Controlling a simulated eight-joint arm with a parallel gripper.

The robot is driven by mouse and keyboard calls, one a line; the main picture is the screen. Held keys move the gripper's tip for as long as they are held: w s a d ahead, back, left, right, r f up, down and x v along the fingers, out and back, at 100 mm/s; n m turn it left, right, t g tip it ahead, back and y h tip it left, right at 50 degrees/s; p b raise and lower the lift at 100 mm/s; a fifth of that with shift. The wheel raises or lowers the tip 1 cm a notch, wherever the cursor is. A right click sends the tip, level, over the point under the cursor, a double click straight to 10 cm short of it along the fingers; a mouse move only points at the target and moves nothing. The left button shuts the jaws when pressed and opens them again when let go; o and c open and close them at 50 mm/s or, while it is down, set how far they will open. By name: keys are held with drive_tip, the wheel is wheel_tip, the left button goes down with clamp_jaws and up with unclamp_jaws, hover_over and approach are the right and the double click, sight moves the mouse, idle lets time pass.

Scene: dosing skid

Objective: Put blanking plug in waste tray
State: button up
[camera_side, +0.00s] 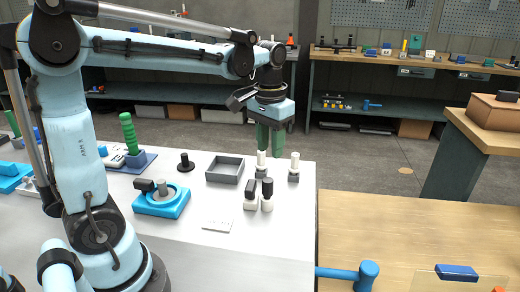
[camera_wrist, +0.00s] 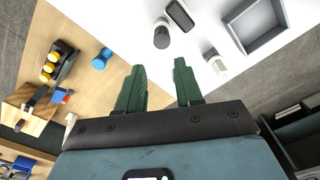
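The waste tray (camera_side: 212,178) is a shallow, empty dark grey square box on the white bench; its rim shows at the upper right of the wrist view (camera_wrist: 231,29). My gripper (camera_side: 270,153) has green fingers pointing down, right of the tray. In the wrist view its fingers (camera_wrist: 158,72) are apart with nothing between them. No part is clearly recognisable as the blanking plug. A black knob on a round base (camera_side: 185,163) stands left of the tray. A blue fixture (camera_side: 160,205) holds a grey cylinder (camera_side: 162,188) with a black block beside it.
White-topped grey-based pieces (camera_side: 261,165) (camera_side: 293,168) stand near my fingers. Two black-topped pieces (camera_side: 250,195) (camera_side: 267,195) stand in front. A small white plate (camera_side: 217,226) lies nearer. A wooden table (camera_side: 415,225) with a blue hammer (camera_side: 350,274) adjoins at right.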

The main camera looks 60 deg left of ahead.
sight(268, 180)
drive_tip(key=shift+w+a+f, duration=0.1)
drive_tip(key=shift+w+f, duration=0.1)
drive_tip(key=shift+f, duration=0.1)
wheel_tip(268, 180, down, 6)
drive_tip(key=shift+f, duration=0.2)
drive_tip(key=shift+s+f, duration=0.15)
drive_tip(key=shift+f, duration=1.15)
drive_tip(key=shift+s+f, duration=0.1)
drive_tip(key=shift+f, duration=1.2)
drive_tip(key=shift+c, duration=0.2)
clamp_jaws()
drive_tip(key=shift+r, duration=0.1)
